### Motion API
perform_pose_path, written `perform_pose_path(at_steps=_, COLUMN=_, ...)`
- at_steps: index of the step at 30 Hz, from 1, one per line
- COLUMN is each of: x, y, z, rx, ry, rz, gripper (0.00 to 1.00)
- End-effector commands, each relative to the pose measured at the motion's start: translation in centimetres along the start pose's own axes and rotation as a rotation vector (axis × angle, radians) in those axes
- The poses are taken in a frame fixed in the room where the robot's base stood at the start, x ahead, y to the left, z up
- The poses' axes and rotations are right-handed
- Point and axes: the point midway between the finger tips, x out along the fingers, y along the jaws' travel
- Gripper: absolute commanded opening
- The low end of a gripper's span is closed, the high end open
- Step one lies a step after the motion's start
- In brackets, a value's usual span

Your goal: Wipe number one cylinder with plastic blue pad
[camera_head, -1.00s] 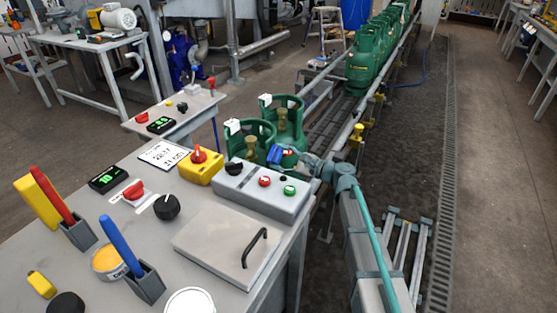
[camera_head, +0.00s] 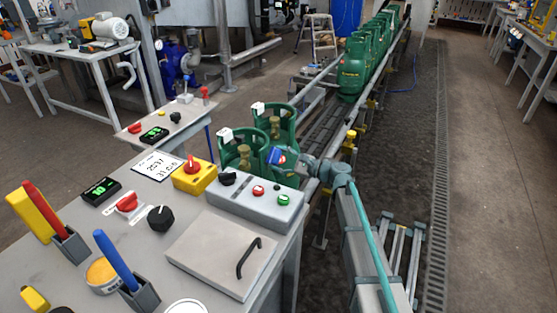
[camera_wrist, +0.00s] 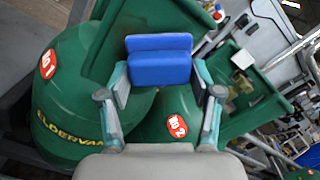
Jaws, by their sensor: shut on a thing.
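Two green gas cylinders stand at the near end of the conveyor, a nearer one (camera_head: 230,155) and one just behind it (camera_head: 289,120). Another with a red "NO 2" label (camera_wrist: 177,125) is at centre right. My gripper (camera_wrist: 160,75) is shut on the blue pad (camera_wrist: 158,68), which is held across the fingertips over the cylinders. In the head view the pad (camera_head: 273,155) is beside the nearer cylinders; contact cannot be told.
A grey control box (camera_head: 255,200) with red and green buttons stands on the workbench (camera_head: 90,215) left of my arm. More green cylinders (camera_head: 353,75) line the conveyor rail farther back. A small table (camera_head: 180,120) stands left of the cylinders.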

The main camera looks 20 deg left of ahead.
Motion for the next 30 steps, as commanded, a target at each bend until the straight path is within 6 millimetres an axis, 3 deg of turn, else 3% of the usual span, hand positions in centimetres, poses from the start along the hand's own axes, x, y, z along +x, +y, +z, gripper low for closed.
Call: perform_pose_path(at_steps=30, x=0.0, y=4.8, z=3.9, rx=0.000, ry=-0.002, rz=0.002, gripper=0.36)
